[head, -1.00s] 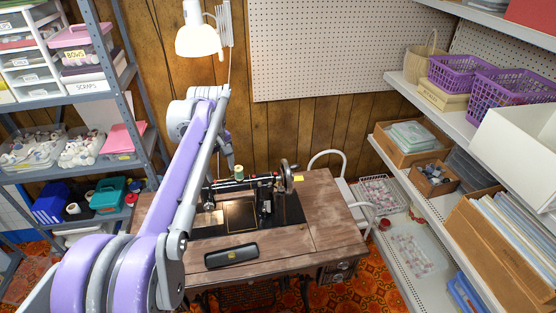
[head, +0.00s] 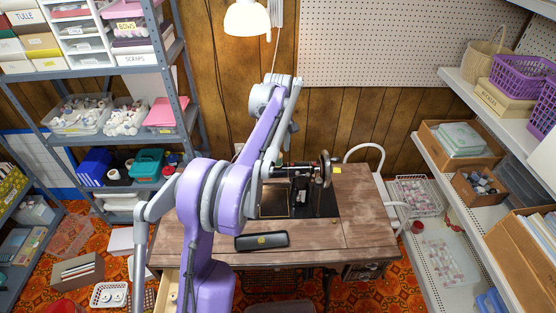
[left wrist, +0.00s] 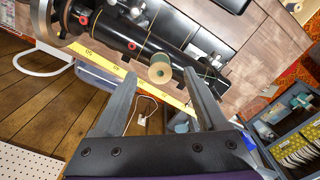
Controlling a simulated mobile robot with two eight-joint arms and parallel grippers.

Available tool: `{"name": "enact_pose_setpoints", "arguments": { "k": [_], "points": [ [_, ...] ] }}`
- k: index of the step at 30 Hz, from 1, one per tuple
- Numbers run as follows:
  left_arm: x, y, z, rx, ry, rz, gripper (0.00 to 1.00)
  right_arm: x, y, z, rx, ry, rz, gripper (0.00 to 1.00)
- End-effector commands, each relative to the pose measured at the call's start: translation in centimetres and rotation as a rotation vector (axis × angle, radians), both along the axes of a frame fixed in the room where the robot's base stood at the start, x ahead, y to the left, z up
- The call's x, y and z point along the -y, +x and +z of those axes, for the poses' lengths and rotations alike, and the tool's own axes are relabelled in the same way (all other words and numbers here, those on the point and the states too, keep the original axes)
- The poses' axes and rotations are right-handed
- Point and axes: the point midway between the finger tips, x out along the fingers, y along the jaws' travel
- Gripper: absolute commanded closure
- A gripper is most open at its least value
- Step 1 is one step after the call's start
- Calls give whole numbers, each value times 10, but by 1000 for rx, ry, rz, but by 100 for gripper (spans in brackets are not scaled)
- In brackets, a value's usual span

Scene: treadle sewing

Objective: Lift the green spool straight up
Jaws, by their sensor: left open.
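The green spool (left wrist: 160,70) has pale ends and stands on the black arm of the sewing machine (left wrist: 118,42), seen nearly end-on in the left wrist view. My left gripper (left wrist: 160,80) is open and empty. Its two fingers appear on either side of the spool in the picture, with a wide gap to each side; I cannot tell how far the spool is beyond the fingertips. In the head view the sewing machine (head: 300,170) is partly covered by my left arm, which hides the spool and the gripper. My right gripper is not in view.
The machine sits in a wooden table (head: 362,205). A black case (head: 262,241) lies at the table's front. The handwheel (head: 326,168) stands at the machine's right end. A lamp (head: 247,18) hangs above, and shelves stand on both sides. The table's right part is mostly clear.

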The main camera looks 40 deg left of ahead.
Motion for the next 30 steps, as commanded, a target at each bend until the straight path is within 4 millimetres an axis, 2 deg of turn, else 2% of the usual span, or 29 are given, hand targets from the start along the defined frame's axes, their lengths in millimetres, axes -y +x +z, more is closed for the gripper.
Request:
{"name": "enact_pose_setpoints", "arguments": {
  "k": [6,15,27,30],
  "points": [
    [-1,0,-31,0,0,-1,25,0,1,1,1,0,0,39],
    [-1,0,-36,0,0,-1,25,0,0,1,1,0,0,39],
    [-1,0,-36,0,0,-1,97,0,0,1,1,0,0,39],
    [-1,0,-36,0,0,-1,100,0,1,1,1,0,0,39]
  ]
}}
